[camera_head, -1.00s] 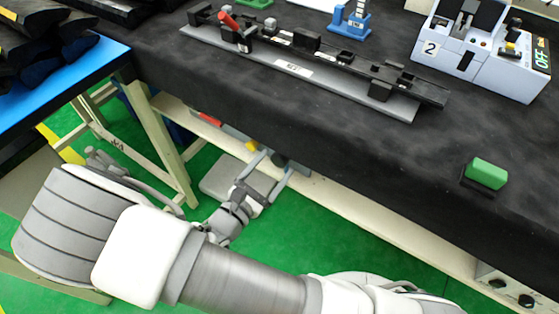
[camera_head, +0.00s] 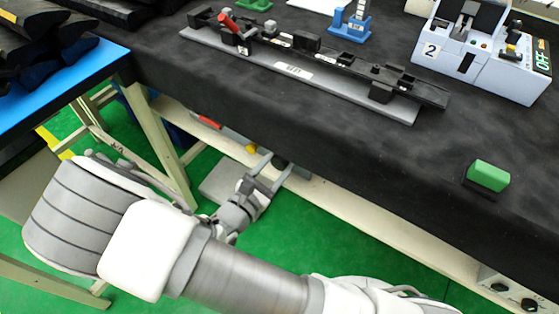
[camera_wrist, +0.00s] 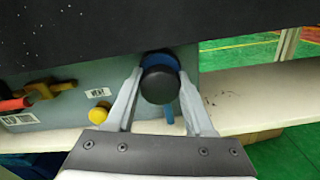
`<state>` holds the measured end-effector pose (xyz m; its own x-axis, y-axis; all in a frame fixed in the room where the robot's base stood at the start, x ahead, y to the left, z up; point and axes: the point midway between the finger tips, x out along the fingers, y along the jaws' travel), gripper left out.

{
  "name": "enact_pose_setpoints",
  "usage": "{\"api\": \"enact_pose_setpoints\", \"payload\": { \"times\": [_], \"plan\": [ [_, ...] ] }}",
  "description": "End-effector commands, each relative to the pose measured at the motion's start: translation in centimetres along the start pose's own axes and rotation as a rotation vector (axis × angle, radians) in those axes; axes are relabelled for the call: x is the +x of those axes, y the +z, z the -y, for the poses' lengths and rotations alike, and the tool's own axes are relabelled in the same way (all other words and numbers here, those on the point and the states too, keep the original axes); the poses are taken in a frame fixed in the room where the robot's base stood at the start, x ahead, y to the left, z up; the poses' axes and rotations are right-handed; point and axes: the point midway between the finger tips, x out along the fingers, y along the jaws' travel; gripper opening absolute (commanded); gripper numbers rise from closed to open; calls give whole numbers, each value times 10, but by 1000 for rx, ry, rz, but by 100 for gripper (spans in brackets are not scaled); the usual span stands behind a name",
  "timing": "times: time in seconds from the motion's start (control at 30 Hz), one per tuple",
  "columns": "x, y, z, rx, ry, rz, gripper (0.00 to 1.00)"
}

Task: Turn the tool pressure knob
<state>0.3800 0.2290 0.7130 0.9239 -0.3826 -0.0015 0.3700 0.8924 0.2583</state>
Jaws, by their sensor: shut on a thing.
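A round black knob (camera_wrist: 159,84) with a blue part behind it sticks out from a grey-blue panel (camera_wrist: 70,98) below the table edge. In the wrist view, my gripper (camera_wrist: 159,78) has one finger on each side of the knob and is shut on it. In the head view, my gripper (camera_head: 274,170) reaches under the table's front edge, and the dark knob there is mostly hidden. I cannot tell how far the knob is turned.
A yellow knob (camera_wrist: 98,116) and a red-handled yellow valve (camera_wrist: 35,94) sit left of my gripper. The black table edge (camera_wrist: 100,30) hangs close above. A pale shelf (camera_wrist: 255,97) runs below. On the table are a green block (camera_head: 489,176) and a fixture rail (camera_head: 300,72).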

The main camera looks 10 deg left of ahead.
Motion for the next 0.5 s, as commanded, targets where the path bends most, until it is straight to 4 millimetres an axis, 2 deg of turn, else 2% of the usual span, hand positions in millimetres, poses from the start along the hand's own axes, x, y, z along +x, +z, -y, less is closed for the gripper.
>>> {"api": "enact_pose_setpoints", "payload": {
  "times": [0.27, 0.5],
  "plan": [
    [0, 1, 0, -20, -1, 0, 0],
    [0, 3, 0, -130, -2, 0, 0]
  ]
}}
